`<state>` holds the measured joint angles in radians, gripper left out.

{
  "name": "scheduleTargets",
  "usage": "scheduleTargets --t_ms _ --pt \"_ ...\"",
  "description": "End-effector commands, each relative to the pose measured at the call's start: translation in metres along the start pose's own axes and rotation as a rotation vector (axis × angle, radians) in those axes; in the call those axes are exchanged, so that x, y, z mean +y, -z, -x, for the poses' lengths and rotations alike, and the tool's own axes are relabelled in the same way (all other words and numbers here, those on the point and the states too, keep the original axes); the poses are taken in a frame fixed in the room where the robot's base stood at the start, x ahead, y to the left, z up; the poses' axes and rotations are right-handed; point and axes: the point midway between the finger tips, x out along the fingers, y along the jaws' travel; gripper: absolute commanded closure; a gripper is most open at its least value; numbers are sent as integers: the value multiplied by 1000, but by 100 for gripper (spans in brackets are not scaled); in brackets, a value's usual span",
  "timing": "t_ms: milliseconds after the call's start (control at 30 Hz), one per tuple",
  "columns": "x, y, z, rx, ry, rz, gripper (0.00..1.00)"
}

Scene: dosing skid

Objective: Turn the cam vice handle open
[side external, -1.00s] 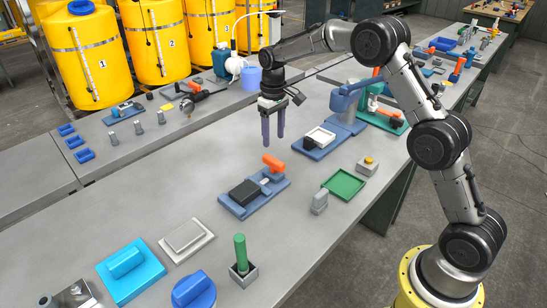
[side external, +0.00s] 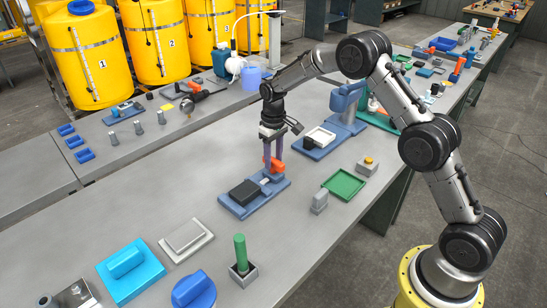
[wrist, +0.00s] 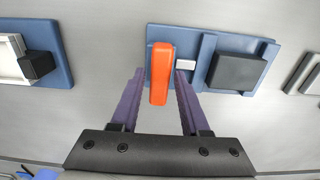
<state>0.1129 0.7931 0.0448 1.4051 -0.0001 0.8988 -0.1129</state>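The cam vice (side external: 240,203) is a blue base with a black block (side external: 244,192) and an orange handle (side external: 276,165) at its far right end. In the wrist view the orange handle (wrist: 161,72) lies between the two purple fingers of my gripper (wrist: 158,75), with a gap visible on either side. The black block (wrist: 237,71) is to the right there, beside a small white piece (wrist: 186,65). My gripper (side external: 273,155) points down over the handle in the side view. Its fingers partly overlap the handle, so contact there cannot be told.
A blue fixture with a white frame (side external: 320,136) stands close behind the vice. A green tray (side external: 344,184), a grey block (side external: 320,201) and a yellow-button box (side external: 367,166) sit to the right. A green peg (side external: 240,251) stands in front.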

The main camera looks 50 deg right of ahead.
Motion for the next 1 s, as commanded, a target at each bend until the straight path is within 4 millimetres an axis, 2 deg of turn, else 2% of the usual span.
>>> scheduleTargets --t_ms 33,233,667,1000 --pt "0 0 0 0 0 0 65" --pt "0 0 0 0 0 0 100" --pt "0 0 0 0 0 -36 100" --pt "0 0 1 2 0 -253 100"
